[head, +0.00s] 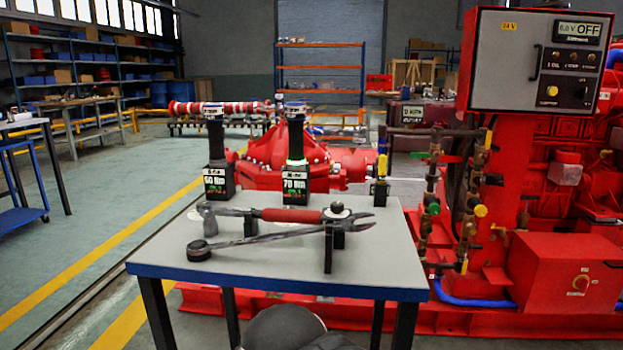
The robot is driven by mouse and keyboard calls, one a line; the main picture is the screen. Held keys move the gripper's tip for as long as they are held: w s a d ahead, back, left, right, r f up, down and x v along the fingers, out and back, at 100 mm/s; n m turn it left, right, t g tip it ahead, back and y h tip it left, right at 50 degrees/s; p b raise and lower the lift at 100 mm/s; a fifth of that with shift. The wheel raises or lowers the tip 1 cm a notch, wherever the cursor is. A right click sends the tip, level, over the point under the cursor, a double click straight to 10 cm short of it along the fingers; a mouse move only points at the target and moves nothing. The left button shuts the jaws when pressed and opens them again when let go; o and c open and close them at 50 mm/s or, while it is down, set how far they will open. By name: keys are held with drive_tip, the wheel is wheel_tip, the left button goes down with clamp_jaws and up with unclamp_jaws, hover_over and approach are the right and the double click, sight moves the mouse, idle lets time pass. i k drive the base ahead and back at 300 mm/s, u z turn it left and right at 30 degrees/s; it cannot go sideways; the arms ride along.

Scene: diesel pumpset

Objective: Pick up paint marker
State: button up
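A small upright yellow piece (382,165) with a dark band above it stands in a black holder (380,192) at the back right corner of the grey-topped table (300,268). It looks like the paint marker, but it is too small to be sure. It stands apart from the tools on the table. My gripper's fingers are not in view. Only a dark rounded part of my own body shows at the bottom centre, in front of the table.
A red-handled tool (290,215) and a long wrench (260,238) rest across black supports. Red pump machinery (560,270) and a control box (540,62) stand behind right. The table's front is bare.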

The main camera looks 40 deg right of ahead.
sight(380, 180)
drive_tip(key=u, duration=0.95)
drive_tip(key=k, duration=0.5)
drive_tip(key=z, duration=1.1)
